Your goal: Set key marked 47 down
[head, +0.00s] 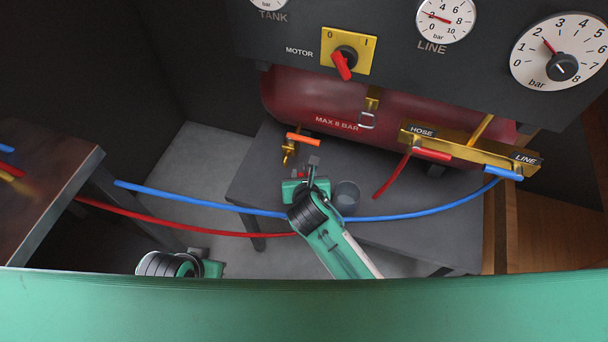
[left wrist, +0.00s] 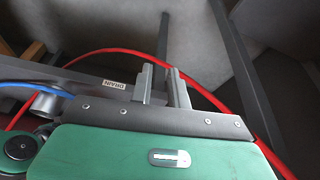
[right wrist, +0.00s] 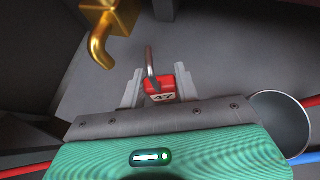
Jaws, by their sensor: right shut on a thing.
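A small red padlock marked 47 (right wrist: 160,90) with a steel shackle sits between the fingers of my right gripper (right wrist: 158,84) in the right wrist view; I see no separate key. In the head view my right gripper (head: 311,172) is shut on it, above the grey bench (head: 410,228) and below the brass drain valve with its orange handle (head: 303,140). The padlock is mostly hidden there. My left gripper (left wrist: 161,82) is empty, with a narrow gap between its fingers. In the head view it is low at the left, largely hidden by my body.
A grey cup (head: 346,194) stands on the bench just right of my right gripper. A blue hose (head: 420,213) and a red hose (head: 170,222) cross nearby. The red tank (head: 300,95) and gauge panel (head: 400,60) stand behind. A dark table (head: 50,190) is at left.

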